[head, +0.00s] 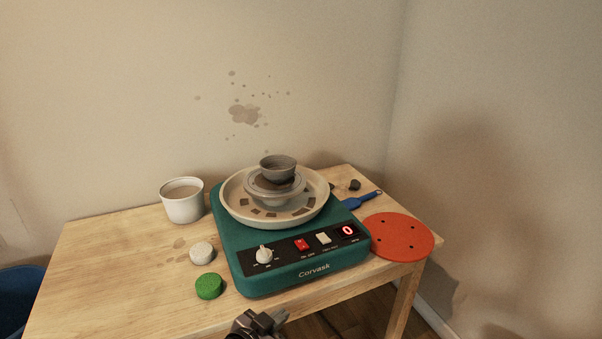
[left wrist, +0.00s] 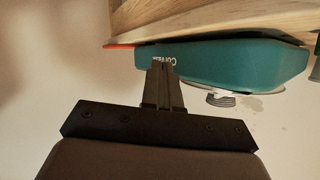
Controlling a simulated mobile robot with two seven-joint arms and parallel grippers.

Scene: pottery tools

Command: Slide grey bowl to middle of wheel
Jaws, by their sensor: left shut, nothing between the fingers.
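The grey bowl (head: 278,170) stands upright on the round wheel head (head: 252,184), towards its far side. A darker brown patch shows on the wheel head just in front of the bowl. The wheel head sits inside a cream splash pan (head: 232,205) on the teal pottery wheel (head: 235,240). My left gripper (head: 262,322) is at the bottom of the head view, in front of the wheel and apart from the bowl. In the left wrist view its fingers (left wrist: 163,82) are together and empty. The bowl (left wrist: 222,100) shows there upside down, partly hidden. My right gripper is not in view.
On the wooden table (head: 110,260) are a white pot (head: 182,200), a pale round piece (head: 202,252) and a green round sponge (head: 209,286) left of the wheel. A red disc (head: 402,236) and a blue-handled tool (head: 362,199) lie right. The wall is close behind.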

